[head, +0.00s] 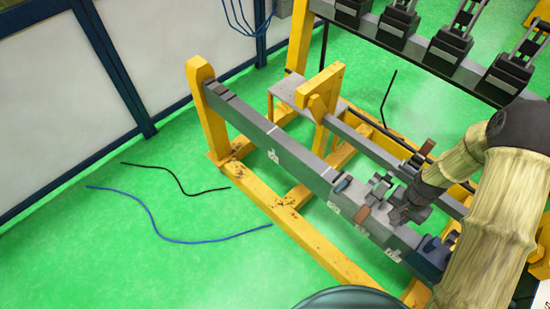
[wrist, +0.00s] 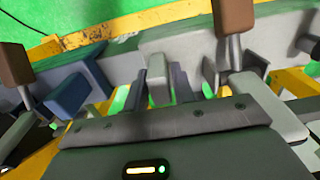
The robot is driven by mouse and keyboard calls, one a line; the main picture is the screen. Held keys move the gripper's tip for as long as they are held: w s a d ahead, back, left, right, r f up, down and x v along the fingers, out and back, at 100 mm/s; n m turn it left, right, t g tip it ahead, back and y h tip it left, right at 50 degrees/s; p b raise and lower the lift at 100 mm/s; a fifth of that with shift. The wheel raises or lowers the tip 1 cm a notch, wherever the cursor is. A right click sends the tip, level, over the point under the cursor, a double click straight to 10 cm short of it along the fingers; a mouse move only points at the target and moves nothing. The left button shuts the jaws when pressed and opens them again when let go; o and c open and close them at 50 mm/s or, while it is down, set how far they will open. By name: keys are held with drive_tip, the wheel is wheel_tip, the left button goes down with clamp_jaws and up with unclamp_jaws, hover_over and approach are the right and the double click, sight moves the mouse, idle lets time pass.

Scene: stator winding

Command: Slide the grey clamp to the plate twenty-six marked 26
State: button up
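A long grey beam (head: 295,157) runs from the upper left to the lower right in the head view, on a yellow frame. A grey clamp with brown-ended levers (head: 379,188) sits on its right part; I take it for the task's clamp. My gripper (head: 396,213) is at this clamp, at the end of my arm. In the wrist view, clamp parts and a brown handle (wrist: 235,18) stand just beyond my gripper's body. Whether the fingers touch or hold the clamp is hidden. A white mark (head: 273,156) lies up the beam, too small to read.
A yellow post (head: 201,105) closes the beam's far left end. A second rail with a yellow bracket (head: 320,88) stands behind. More clamps (head: 445,45) line a rack at the back. The beam between the clamp and the post looks clear. Cables (head: 180,238) lie on the green floor.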

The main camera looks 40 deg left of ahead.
drive_tip(key=shift+a, duration=0.1)
drive_tip(key=b, duration=0.2)
approach(349, 188)
drive_tip(key=shift+d+f, duration=0.25)
drive_tip(key=shift+f, duration=1.1)
drive_tip(key=shift+d+f, duration=0.2)
drive_tip(key=shift+f, duration=1.15)
drive_tip(key=shift+a, duration=0.45)
drive_tip(key=shift+w+a+b, duration=0.2)
drive_tip(key=shift+a+b, duration=0.45)
drive_tip(key=shift+a, duration=3.2)
drive_tip(key=shift+w+a+b, duration=0.15)
drive_tip(key=shift+a+b, duration=0.45)
drive_tip(key=shift+a, duration=3.25)
